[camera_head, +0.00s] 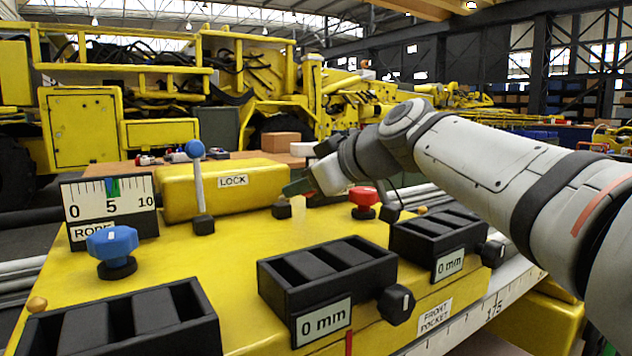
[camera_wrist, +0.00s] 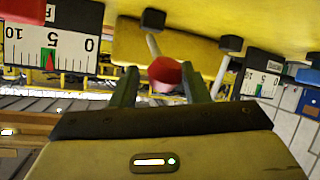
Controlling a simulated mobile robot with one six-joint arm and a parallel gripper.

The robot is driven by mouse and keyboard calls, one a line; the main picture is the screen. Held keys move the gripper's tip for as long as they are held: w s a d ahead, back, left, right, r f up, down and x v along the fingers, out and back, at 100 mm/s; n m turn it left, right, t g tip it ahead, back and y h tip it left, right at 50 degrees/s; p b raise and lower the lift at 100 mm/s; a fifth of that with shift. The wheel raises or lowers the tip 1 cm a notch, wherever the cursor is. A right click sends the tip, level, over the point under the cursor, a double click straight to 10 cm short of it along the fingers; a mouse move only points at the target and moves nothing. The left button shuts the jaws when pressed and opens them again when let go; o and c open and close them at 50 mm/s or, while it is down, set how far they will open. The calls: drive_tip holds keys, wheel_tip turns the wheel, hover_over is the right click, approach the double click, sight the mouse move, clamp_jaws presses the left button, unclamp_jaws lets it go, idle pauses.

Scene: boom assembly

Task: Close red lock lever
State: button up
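My gripper (camera_head: 298,187) reaches in from the right, low over the yellow panel near the right end of the LOCK box (camera_head: 232,181). In the wrist view my gripper (camera_wrist: 161,72) has its two green fingers apart. The red knob of the lock lever (camera_wrist: 165,72) shows between them, with a visible gap on both sides. Its pale stem (camera_wrist: 153,45) runs slightly tilted to a black base. In the head view that lever's base (camera_head: 282,210) shows, but its red knob is hidden behind my gripper.
A blue-knobbed lever (camera_head: 198,180) stands upright left of my gripper. A red mushroom knob (camera_head: 365,198) is close on the right. A blue knob (camera_head: 112,243), a rope gauge (camera_head: 108,205) and black pockets (camera_head: 325,270) marked 0 mm occupy the panel.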

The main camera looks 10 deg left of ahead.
drive_tip(key=shift+o, duration=0.6)
drive_tip(key=shift+s+r, duration=0.1)
drive_tip(key=p+v, duration=0.1)
drive_tip(key=v, duration=0.6)
drive_tip(key=shift+d+p, duration=0.3)
drive_tip(key=shift+d, duration=0.05)
drive_tip(key=shift+s, duration=0.2)
